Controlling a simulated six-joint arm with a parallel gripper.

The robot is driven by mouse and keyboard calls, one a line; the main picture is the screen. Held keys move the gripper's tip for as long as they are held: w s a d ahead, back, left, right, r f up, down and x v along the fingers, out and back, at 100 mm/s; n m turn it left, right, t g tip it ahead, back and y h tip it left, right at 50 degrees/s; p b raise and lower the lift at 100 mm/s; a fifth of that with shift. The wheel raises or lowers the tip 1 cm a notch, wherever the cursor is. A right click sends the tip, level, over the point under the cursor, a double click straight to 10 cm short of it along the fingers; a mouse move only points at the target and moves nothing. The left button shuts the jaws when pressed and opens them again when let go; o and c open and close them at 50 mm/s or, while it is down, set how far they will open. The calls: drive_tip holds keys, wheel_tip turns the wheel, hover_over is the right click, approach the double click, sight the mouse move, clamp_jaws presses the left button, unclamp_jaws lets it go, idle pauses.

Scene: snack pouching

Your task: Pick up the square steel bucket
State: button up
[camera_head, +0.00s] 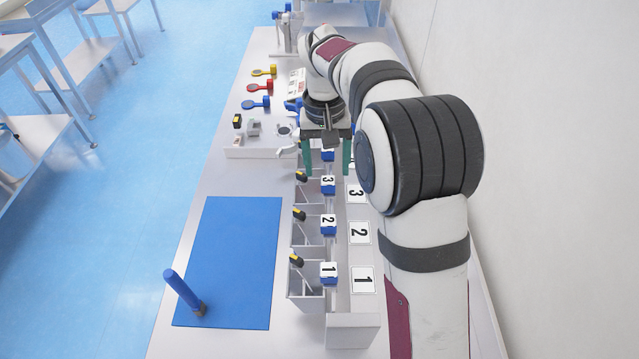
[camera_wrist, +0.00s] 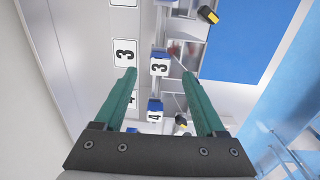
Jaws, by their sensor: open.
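My gripper (camera_head: 327,170) is open with two green fingers pointing down over the row of numbered bins. It also shows in the wrist view (camera_wrist: 159,74), with nothing between its fingers. No square steel bucket can be made out for certain. A small grey box-like item (camera_head: 254,128) stands on the table left of the gripper, but I cannot tell whether it is the bucket. The gripper and arm hide part of the far bins.
Steel bins (camera_head: 308,279) with number tags run along the table. Red (camera_head: 259,87) and yellow (camera_head: 264,71) scoop-like items lie farther back. A wall stands at right.

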sight(328, 209)
drive_tip(key=f, duration=1)
drive_tip(key=shift+s+d+f, duration=0.1)
drive_tip(key=shift+d, duration=0.15)
clamp_jaws()
